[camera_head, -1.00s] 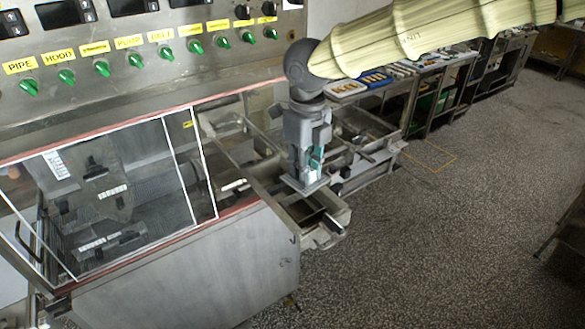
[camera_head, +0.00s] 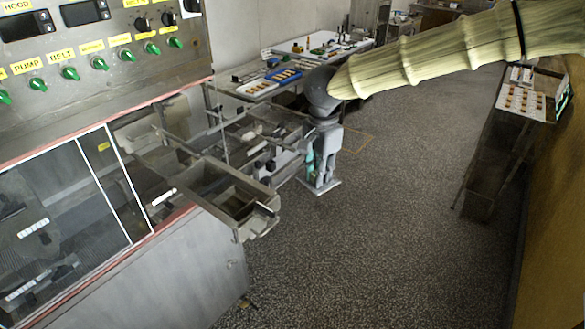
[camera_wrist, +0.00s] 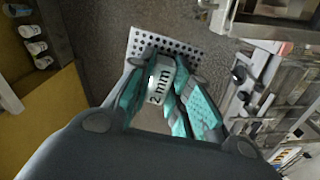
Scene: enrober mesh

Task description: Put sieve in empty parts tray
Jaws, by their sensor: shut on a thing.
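The sieve (camera_wrist: 165,42) is a grey perforated plate with a handle marked "2 mm". My gripper (camera_wrist: 166,80) is shut on that handle between its teal fingers. In the head view my gripper (camera_head: 316,168) hangs upright over the open floor, right of the machine, with the sieve plate (camera_head: 323,188) level below it. On the far table, a white tray (camera_head: 257,89) and a blue tray (camera_head: 284,76) seem to hold small pieces. I cannot tell which tray is the empty parts tray.
The steel machine with its open tank (camera_head: 238,197) stands left of my gripper. The far table (camera_head: 235,72) carries several trays and small parts. A rack (camera_head: 500,140) with filled trays stands at the right. Speckled floor (camera_head: 380,220) lies clear between them.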

